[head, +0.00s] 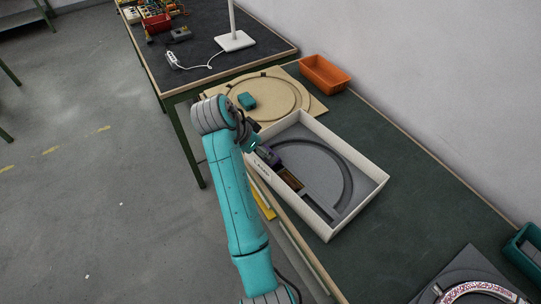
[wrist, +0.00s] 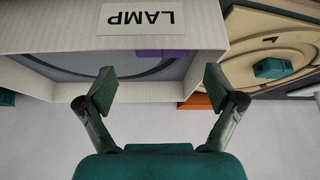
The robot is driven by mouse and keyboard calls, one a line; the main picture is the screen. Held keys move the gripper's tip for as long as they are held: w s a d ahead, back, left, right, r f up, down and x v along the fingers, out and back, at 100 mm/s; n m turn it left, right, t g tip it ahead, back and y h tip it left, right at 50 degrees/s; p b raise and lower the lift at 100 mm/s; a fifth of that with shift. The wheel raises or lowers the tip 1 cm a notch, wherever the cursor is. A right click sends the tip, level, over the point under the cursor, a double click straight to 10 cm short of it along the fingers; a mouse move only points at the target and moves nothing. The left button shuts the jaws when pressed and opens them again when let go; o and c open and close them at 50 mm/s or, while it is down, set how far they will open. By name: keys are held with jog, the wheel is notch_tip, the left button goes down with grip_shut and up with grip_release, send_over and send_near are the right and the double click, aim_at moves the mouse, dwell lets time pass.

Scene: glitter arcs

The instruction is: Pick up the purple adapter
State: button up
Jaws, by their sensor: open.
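The purple adapter (wrist: 160,53) shows only as a small purple strip in the wrist view, just past the near wall of the white box; that wall hides most of it. In the head view the dark purple adapter (head: 268,155) is at the left end inside the white box (head: 365,201), partly covered by my wrist. My gripper (wrist: 158,90) is open and empty, its fingers spread apart on both sides of the strip in the picture. In the head view my gripper (head: 256,145) is at the box's left wall.
The box has a LAMP label (wrist: 142,18) on its wall and a dark arc track (head: 345,180) inside. A wooden board (head: 300,86) with a teal block (head: 247,101) lies behind it. An orange bin (head: 325,74) stands at the back.

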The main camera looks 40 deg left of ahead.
aim_at(278, 161)
jog(key=shift+x, duration=3.25)
jog(key=shift+a, duration=0.15)
jog(key=c, duration=1.1)
